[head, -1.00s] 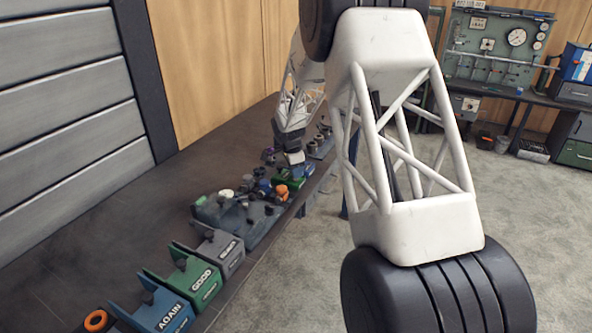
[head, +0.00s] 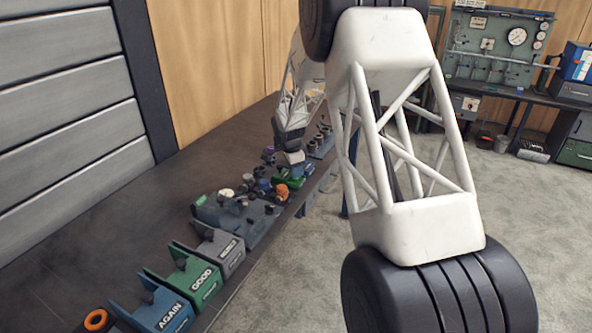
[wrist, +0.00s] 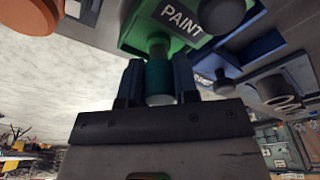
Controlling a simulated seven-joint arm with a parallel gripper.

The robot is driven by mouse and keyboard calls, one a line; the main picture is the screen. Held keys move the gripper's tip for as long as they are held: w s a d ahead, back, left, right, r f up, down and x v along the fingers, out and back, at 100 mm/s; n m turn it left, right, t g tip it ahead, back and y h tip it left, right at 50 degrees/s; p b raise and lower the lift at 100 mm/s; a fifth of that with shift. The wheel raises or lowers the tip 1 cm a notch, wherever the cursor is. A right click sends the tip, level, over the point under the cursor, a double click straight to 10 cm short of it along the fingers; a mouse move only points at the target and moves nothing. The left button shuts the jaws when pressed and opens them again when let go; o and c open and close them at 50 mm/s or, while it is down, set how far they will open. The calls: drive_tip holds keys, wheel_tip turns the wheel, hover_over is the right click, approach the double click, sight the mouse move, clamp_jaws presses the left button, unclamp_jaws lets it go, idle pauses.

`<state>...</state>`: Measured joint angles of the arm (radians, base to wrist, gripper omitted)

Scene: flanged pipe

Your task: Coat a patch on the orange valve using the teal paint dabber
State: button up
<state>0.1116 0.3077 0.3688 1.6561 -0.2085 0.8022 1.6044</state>
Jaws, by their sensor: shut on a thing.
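My gripper (wrist: 158,82) is shut on the teal paint dabber (wrist: 157,76), which sits between its two fingers in the wrist view. The dabber's far end meets the green holder marked PAINT (wrist: 165,30); I cannot tell whether it is seated in it. In the head view my gripper (head: 292,157) is small, above the green holder (head: 292,176), and the dabber is hidden. An orange knob-like part (head: 281,191), likely the orange valve, is just in front of the holder. A brownish-orange round part (wrist: 32,16) is cut off at the wrist view's upper left.
A grey fixture (head: 235,212) with several knobs stands nearer on the dark bench (head: 80,235). Grey, green GOOD (head: 200,280) and blue AGAIN (head: 165,312) bins follow it. A blue holder (wrist: 245,55) is beside the PAINT holder.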

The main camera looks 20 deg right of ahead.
idle(0.6)
drive_tip(key=shift+r, duration=3.45)
drive_tip(key=shift+a+r, duration=0.1)
drive_tip(key=w+a+r+n+t+y, duration=0.1)
drive_tip(key=w+a+r+n, duration=0.1)
drive_tip(key=a+r+n, duration=0.8)
drive_tip(key=shift+a+r+n+t+y, duration=0.4)
drive_tip(key=shift+a+n, duration=0.5)
drive_tip(key=shift+n, duration=3.1)
drive_tip(key=shift+f, duration=0.1)
drive_tip(key=s+d+f+m+h, duration=0.1)
drive_tip(key=s+d+f+m, duration=0.5)
drive_tip(key=s+m, duration=0.3)
drive_tip(key=shift+s+g, duration=0.3)
drive_tip(key=shift+s, duration=0.3)
